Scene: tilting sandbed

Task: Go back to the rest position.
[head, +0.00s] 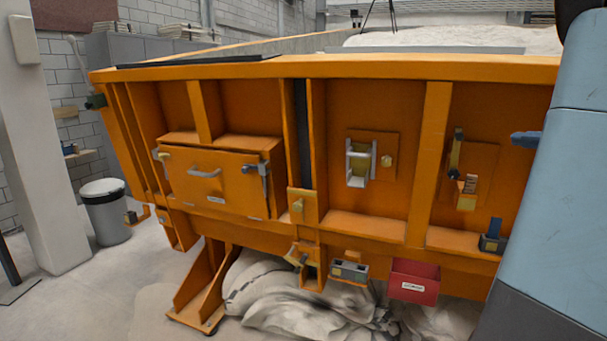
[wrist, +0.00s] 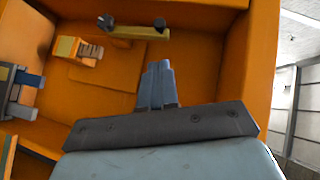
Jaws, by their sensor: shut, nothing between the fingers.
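My gripper (head: 522,138) shows at the right of the head view, its blue-grey fingertips sticking out from behind my arm. In the wrist view my gripper (wrist: 158,70) has its fingers together, with nothing between them. It points toward the orange sandbed wall (head: 432,150) and looks apart from it. The gap between the fingertips and the wall is hard to judge.
The right bay has a lever (head: 456,153) and a yellow block (head: 467,197), with a blue-topped block (head: 494,235) on the ledge below. A red bin (head: 414,281) and a handled orange box (head: 219,182) are on the wall's front.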

